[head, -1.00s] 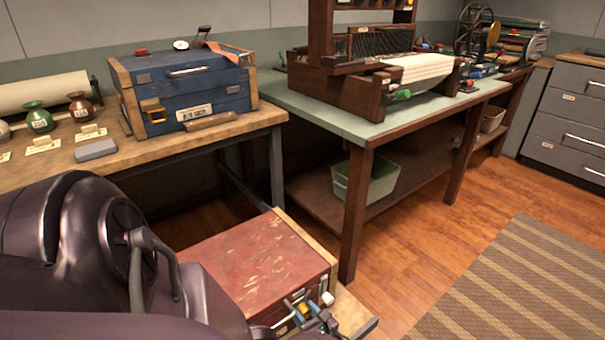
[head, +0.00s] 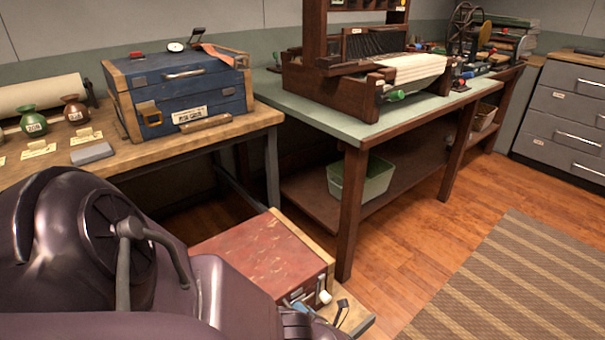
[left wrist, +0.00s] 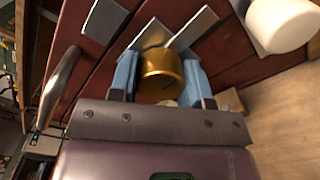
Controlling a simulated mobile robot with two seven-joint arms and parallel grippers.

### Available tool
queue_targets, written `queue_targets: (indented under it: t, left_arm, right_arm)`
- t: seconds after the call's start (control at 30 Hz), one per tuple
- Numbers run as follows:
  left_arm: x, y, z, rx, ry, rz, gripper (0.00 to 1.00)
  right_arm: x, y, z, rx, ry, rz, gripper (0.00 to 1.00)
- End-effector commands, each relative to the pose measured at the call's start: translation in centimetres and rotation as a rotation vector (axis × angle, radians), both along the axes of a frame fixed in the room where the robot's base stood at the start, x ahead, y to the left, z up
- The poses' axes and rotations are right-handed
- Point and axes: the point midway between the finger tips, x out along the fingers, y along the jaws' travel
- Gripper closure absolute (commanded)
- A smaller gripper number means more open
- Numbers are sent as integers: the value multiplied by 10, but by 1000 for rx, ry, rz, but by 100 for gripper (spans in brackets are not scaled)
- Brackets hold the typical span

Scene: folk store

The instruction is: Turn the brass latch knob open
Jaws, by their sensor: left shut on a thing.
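The brass latch knob (left wrist: 160,76) is a short gold cylinder with a dark slot, on the front of a red chest (head: 262,258). My left gripper (left wrist: 158,66) has its two blue fingers on either side of the knob and is shut on it. In the head view the left gripper (head: 304,311) is small, at the chest's front near the bottom edge, and the knob cannot be made out there. My right gripper is not in view.
A white knob (left wrist: 282,22) sits close to the right finger, with metal plates (left wrist: 193,28) beside it. A metal handle (left wrist: 60,86) is at left. The chest stands low beside a workbench carrying a blue chest (head: 185,97). A green-topped table (head: 330,125) is behind.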

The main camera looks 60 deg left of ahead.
Motion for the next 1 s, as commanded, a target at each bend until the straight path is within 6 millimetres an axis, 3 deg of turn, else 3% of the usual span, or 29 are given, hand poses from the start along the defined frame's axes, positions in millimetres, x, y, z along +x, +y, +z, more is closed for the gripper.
queue_targets:
  t: [0.83, 0.87, 1.0]
  left_arm:
    - [-1, -1, -1, -15, 107, 1, 80]
    - [-1, -1, -1, -15, 107, 1, 54]
    - [-1, -1, -1, -13, 106, 0, 33]
  right_arm:
    - [7, 1, 3, 2, -16, 3, 28]
    - [6, 1, 3, 3, -15, 2, 28]
    - [5, 1, 2, 4, -12, -2, 28]
